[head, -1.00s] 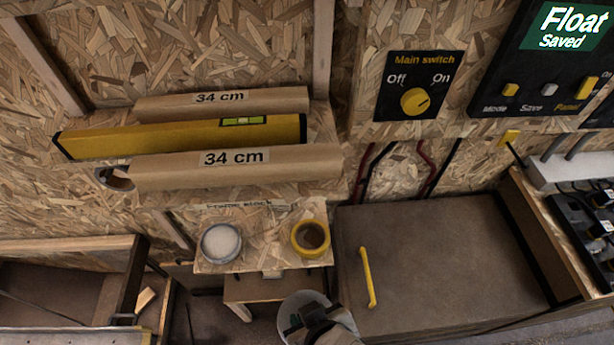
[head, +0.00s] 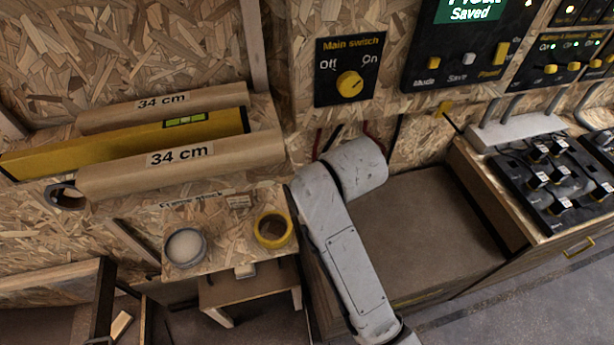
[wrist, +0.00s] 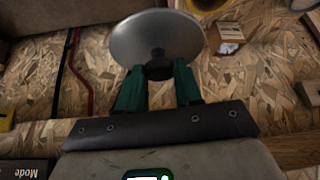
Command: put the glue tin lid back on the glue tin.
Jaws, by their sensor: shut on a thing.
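The open glue tin (head: 185,248) is a grey round tin with whitish contents, standing upright at the left of the small wooden shelf in the head view. My gripper (wrist: 158,78) has green fingers in the wrist view, shut on the dark knob of the glue tin lid (wrist: 150,32). The lid is a pale grey disc, held beyond the fingertips. My gripper and the lid do not show in the head view, where my arm's grey links cover the area right of the shelf.
A yellow tape roll (head: 273,230) lies on the shelf right of the tin. Above are two cardboard tubes (head: 215,158) and a yellow level (head: 90,146). A brown-topped cabinet (head: 435,215) stands to the right, below the main switch panel (head: 350,70).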

